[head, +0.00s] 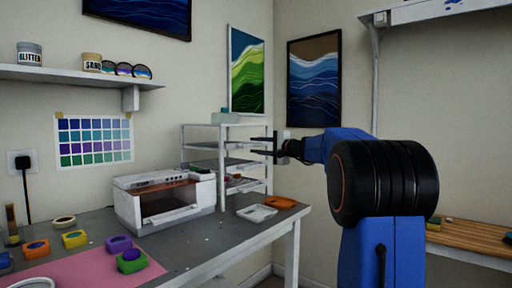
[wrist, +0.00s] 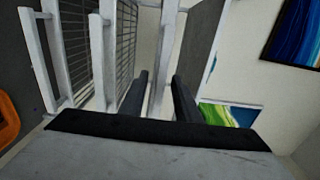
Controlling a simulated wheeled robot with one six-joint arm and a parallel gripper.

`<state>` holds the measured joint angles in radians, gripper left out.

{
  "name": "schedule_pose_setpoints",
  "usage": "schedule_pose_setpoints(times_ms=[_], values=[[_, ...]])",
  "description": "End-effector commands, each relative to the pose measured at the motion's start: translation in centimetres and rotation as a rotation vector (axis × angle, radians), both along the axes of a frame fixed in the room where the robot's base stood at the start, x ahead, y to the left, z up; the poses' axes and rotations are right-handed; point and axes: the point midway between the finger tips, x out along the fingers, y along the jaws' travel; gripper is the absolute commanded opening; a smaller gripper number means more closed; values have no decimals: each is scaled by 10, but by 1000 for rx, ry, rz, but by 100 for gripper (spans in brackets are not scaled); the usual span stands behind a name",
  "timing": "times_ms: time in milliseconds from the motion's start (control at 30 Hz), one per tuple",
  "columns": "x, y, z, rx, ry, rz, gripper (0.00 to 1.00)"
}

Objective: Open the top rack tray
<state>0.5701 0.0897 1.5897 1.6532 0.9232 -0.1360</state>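The white drying rack (head: 221,163) stands at the back of the grey table, with several levels of dark mesh trays (head: 240,162). My gripper (head: 268,146) is at the rack's right side, near its upper level. In the wrist view the two black fingers (wrist: 161,98) are apart. A white bar (wrist: 165,55) of the rack shows between and beyond them; I cannot tell whether they touch it. A mesh tray (wrist: 124,50) and other white bars (wrist: 97,62) lie to the left. I cannot see the top tray pulled out.
A white and grey machine (head: 165,198) stands left of the rack. A pale green box (head: 226,117) sits on top. Open space lies right of the rack.

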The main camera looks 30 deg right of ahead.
Motion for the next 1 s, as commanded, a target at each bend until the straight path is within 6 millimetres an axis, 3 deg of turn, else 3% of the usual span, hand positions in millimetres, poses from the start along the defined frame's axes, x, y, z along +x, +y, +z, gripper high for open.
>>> schedule_pose_setpoints(times_ms=[400,533,833,1000], values=[[7,3,0,0,0,0,30],[7,3,0,0,0,0,0],[1,0,0,0,0,-1,0],[-22,-9,1,-1,0,-3,0]])
